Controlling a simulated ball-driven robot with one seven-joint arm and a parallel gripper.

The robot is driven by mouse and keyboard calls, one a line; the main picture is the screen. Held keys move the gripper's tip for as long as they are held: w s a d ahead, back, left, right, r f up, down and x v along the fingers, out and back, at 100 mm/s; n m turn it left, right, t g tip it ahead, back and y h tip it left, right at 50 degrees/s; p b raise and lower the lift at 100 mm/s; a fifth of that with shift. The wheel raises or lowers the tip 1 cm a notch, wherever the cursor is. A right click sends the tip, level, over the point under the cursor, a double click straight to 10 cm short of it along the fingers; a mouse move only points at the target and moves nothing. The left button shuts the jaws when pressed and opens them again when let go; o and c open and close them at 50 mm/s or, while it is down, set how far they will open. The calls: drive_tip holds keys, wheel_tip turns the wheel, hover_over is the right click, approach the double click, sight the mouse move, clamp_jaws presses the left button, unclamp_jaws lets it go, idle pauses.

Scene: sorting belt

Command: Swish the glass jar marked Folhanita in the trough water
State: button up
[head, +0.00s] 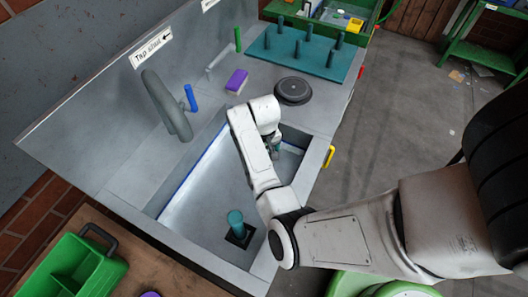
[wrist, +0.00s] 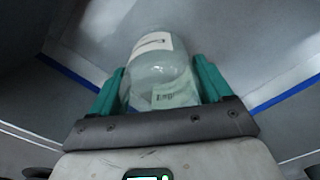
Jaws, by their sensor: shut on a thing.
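In the wrist view a clear glass jar (wrist: 160,68) sits between the two teal fingers of my gripper (wrist: 160,92). The gripper is shut on it. The jar carries a white label and a pale green one; their writing is too small to read. In the head view my gripper (head: 275,153) reaches down inside the grey trough (head: 188,212), near its far end. My arm hides most of the gripper there, and I cannot make out the jar. A blue line runs along the trough wall. I cannot tell where the water surface lies or whether the jar touches it.
A teal standing plug (head: 236,222) on a black square is at the trough's near end. A grey tap (head: 168,105) arches at the left. A purple sponge (head: 237,81), a black round disc (head: 293,91) and a teal peg board (head: 305,52) lie beyond. A green caddy (head: 82,264) is nearer.

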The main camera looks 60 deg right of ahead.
wheel_tip(320, 180, up, 17)
drive_tip(key=p, duration=0.2)
drive_tip(key=shift+r, duration=0.15)
idle(0.8)
idle(0.4)
